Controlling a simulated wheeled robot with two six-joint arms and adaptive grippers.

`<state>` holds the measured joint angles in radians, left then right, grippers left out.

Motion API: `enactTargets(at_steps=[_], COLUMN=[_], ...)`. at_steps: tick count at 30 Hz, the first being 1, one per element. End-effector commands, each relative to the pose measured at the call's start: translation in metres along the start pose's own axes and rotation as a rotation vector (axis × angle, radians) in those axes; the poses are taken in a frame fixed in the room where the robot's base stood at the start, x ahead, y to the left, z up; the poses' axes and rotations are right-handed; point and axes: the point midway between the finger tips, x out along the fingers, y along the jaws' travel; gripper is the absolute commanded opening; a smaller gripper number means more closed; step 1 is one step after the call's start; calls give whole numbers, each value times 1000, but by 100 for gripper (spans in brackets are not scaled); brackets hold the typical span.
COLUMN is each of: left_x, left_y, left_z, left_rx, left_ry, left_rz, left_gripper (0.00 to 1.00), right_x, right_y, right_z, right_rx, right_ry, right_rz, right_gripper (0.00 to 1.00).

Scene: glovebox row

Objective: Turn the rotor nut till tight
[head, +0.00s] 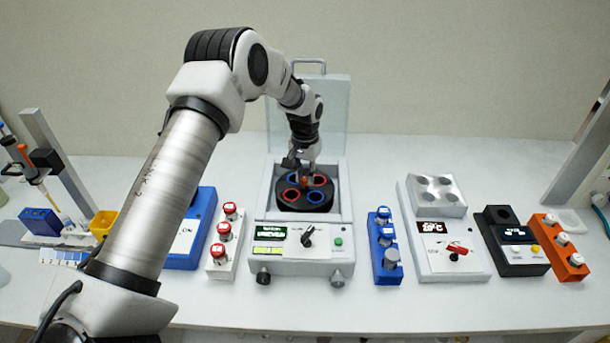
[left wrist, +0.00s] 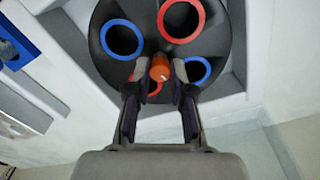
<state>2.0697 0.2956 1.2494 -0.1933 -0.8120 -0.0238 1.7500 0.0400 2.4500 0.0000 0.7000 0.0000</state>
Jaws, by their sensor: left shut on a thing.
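The orange rotor nut (left wrist: 160,72) sits at the middle of the black rotor (head: 320,200), which has red- and blue-ringed holes. The rotor lies inside the open centrifuge (head: 300,268), whose clear lid (head: 338,100) stands raised behind it. My left gripper (head: 304,174) reaches down over the rotor from above. In the left wrist view its two fingers (left wrist: 160,76) are closed on the sides of the nut. The gripper partly hides the nut in the head view, where only a bit of orange shows. My right gripper is not in view.
A rack of red-capped tubes (head: 224,240) stands left of the centrifuge, beside a blue device (head: 198,235). A blue rack (head: 384,250) and a white heating block (head: 440,245) stand to the right. The table's front strip is clear.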

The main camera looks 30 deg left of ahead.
Motion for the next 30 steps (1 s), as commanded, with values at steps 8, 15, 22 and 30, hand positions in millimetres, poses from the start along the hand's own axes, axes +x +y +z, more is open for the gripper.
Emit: enactTargets(at_steps=[8, 15, 22, 30], left_x=[-3, -3, -3, -3], left_y=[0, 0, 0, 0], left_z=[-3, -3, -3, -3], left_rx=[41, 74, 101, 130], left_ry=[9, 9, 9, 10], left_rz=[-1, -1, -1, -2], left_gripper=[0, 0, 0, 0], right_x=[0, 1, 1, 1], right_y=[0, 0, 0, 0], right_z=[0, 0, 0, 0], right_rx=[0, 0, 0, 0], right_ry=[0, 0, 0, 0], right_rz=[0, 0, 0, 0], right_gripper=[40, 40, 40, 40])
